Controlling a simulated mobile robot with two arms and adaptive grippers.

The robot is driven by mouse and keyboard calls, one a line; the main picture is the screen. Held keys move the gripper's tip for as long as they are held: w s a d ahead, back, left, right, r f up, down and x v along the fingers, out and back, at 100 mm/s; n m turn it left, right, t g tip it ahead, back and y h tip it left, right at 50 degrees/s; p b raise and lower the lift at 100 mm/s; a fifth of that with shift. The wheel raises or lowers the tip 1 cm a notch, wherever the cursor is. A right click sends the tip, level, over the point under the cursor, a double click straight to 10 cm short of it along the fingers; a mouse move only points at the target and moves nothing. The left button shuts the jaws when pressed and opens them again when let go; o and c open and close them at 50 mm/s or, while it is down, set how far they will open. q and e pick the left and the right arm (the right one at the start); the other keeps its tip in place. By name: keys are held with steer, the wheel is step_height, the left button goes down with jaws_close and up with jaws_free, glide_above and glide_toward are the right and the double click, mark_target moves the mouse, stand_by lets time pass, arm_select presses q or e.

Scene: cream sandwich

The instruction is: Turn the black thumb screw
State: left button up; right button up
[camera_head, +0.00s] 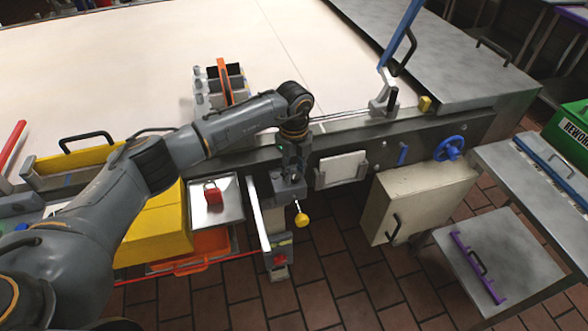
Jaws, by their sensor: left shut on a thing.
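My left gripper (291,172) points down at the front edge of the conveyor machine, beside a dark grey bracket (289,192). It is shut on a small dark part there, which I take to be the black thumb screw; the gripper hides most of it. A yellow knob (301,220) on a thin rod hangs just below the bracket. My right gripper is not in view.
The wide pale belt (130,60) lies behind the arm. A small tray (229,210) with a red padlock (212,194) is left of the bracket. A beige box (420,200) and a blue handwheel (449,148) are to the right. Brick floor lies below.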

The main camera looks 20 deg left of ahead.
mark_target(294, 174)
arm_select(q)
steer(key=o, duration=1.2)
steer(key=shift+c, duration=0.2)
step_height(294, 174, up, 12)
steer(key=shift+f, duration=0.1)
